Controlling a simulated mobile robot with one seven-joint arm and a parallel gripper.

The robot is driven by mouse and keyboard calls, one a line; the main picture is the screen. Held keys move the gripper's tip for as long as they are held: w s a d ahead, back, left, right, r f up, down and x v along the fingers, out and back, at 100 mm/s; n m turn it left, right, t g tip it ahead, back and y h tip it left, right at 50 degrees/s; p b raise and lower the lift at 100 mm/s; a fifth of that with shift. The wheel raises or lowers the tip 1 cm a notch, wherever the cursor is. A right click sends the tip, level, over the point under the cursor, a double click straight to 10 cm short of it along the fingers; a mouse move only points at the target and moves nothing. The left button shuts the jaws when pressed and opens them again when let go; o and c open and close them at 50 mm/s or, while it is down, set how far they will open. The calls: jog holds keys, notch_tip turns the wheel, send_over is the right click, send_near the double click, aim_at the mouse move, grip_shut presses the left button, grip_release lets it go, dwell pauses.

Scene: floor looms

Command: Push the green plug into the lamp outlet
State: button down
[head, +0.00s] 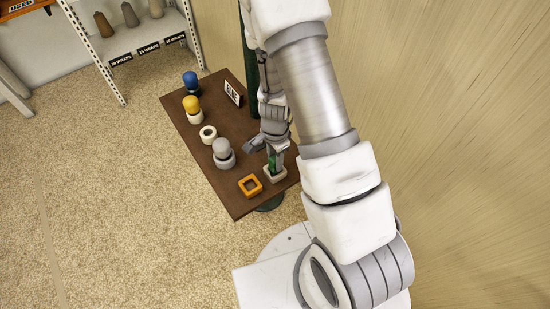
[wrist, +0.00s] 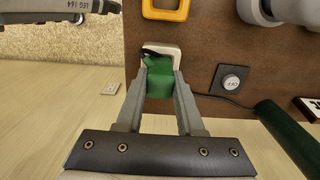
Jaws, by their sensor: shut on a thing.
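My gripper (wrist: 160,85) is shut on the green plug (wrist: 159,78), with one finger on each side of it. In the wrist view the plug overlaps the near part of a white square socket (wrist: 176,52), and a dark gap shows at the socket's far left. I cannot tell how deep the plug sits in it. In the head view the green plug (head: 272,161) is upright over the white socket (head: 275,178), at the near right end of the brown table. My arm partly hides this end. Which socket is the lamp outlet is not labelled legibly.
An orange square ring (head: 250,185) lies just left of the socket. A grey knob (head: 223,148), a white ring (head: 208,134), a yellow knob (head: 191,104) and a blue knob (head: 190,79) line the table.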

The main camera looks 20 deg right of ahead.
jog(key=shift+f+b, duration=0.8)
jog(key=shift+f, duration=0.25)
jog(key=shift+c, duration=2.2)
grip_release()
jog(key=shift+r, duration=0.1)
notch_tip(320, 180, up, 17)
jog(key=p, duration=0.5)
jog(key=shift+r, duration=0.2)
jog(key=s+a+r+n+t+y+p, duration=0.1)
jog(key=s+r+n, duration=0.15)
jog(key=r, duration=0.55)
jog(key=s+a+r+n+t+y, duration=0.1)
jog(key=r+n, duration=0.3)
jog(key=r, duration=0.3)
jog(key=s+d+r+n+t+h, duration=0.2)
jog(key=s+r+n+t, duration=0.1)
jog(key=s+r+n, duration=0.5)
notch_tip(320, 180, up, 4)
jog(key=shift+s+f+t, duration=0.1)
jog(key=shift+s+t, duration=0.2)
jog(key=shift+s, duration=0.9)
